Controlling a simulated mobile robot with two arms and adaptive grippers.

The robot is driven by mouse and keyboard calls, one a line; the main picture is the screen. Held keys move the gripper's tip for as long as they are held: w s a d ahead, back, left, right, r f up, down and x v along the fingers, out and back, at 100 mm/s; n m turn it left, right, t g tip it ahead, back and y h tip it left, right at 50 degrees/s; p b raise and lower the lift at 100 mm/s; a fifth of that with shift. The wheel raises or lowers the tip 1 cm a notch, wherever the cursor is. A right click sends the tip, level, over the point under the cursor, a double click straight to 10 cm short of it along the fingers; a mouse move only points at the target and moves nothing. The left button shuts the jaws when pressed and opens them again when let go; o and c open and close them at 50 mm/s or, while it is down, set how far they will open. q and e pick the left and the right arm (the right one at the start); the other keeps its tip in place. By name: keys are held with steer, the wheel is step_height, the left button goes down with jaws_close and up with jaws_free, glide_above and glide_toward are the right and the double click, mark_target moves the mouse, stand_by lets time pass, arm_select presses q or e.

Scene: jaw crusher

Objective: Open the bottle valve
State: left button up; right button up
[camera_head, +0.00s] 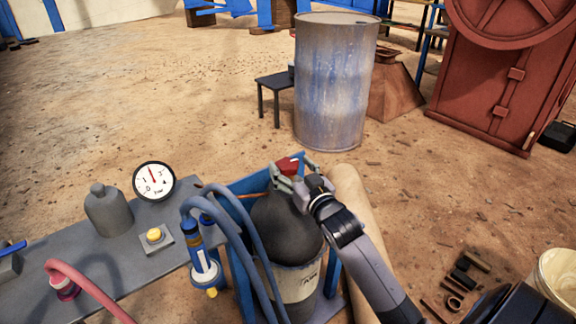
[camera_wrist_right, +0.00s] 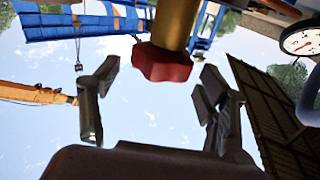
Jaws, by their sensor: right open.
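The bottle (camera_head: 286,228) is a dark, round-shouldered cylinder with a pale label, upright in a blue stand. Its red valve knob (camera_head: 287,164) shows at the top, partly hidden by my right gripper (camera_head: 291,174). In the right wrist view the red knob (camera_wrist_right: 161,64) sits on a yellowish body at the top centre. There my right gripper (camera_wrist_right: 158,88) is open, with one finger to each side of the knob. Clear gaps show between the fingers and the knob, and nothing is held. My left gripper is not in view.
A grey table (camera_head: 95,262) on the left carries a gauge (camera_head: 153,180), a grey flask (camera_head: 108,211) and a yellow button (camera_head: 155,235). Blue hoses (camera_head: 238,240) run close beside the bottle. A rusty blue drum (camera_head: 334,85) stands behind it. Open dirt ground lies around.

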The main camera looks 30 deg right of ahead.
steer(key=shift+w+d, duration=0.15)
steer(key=shift+w, duration=0.95)
steer(key=shift+c, duration=0.5)
